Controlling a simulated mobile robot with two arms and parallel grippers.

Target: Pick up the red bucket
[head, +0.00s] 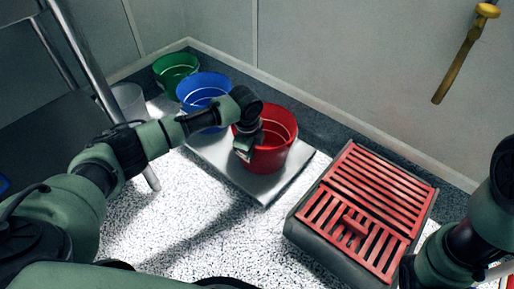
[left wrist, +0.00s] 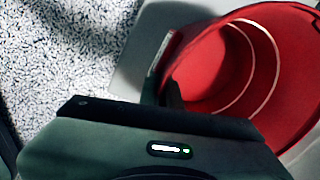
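The red bucket (head: 275,146) stands upright on a pale grey platform (head: 266,190), right of the blue bucket. My left gripper (head: 244,149) is at its left rim. In the left wrist view the red bucket (left wrist: 232,75) fills the upper right, its inside showing. There the left gripper (left wrist: 162,88) has one finger outside the wall and a dark finger inside it, close together with the rim between them. It looks shut on the rim. The finger tips are partly hidden by the gripper body. My right arm shows at the right edge, but its gripper is out of view.
A blue bucket (head: 204,92) and a green bucket (head: 175,70) stand behind left, with a pale translucent bucket (head: 129,101) near the metal-legged table (head: 45,120). A box with a red slatted grate (head: 365,205) is at the right. Speckled floor (head: 200,235) lies clear in front.

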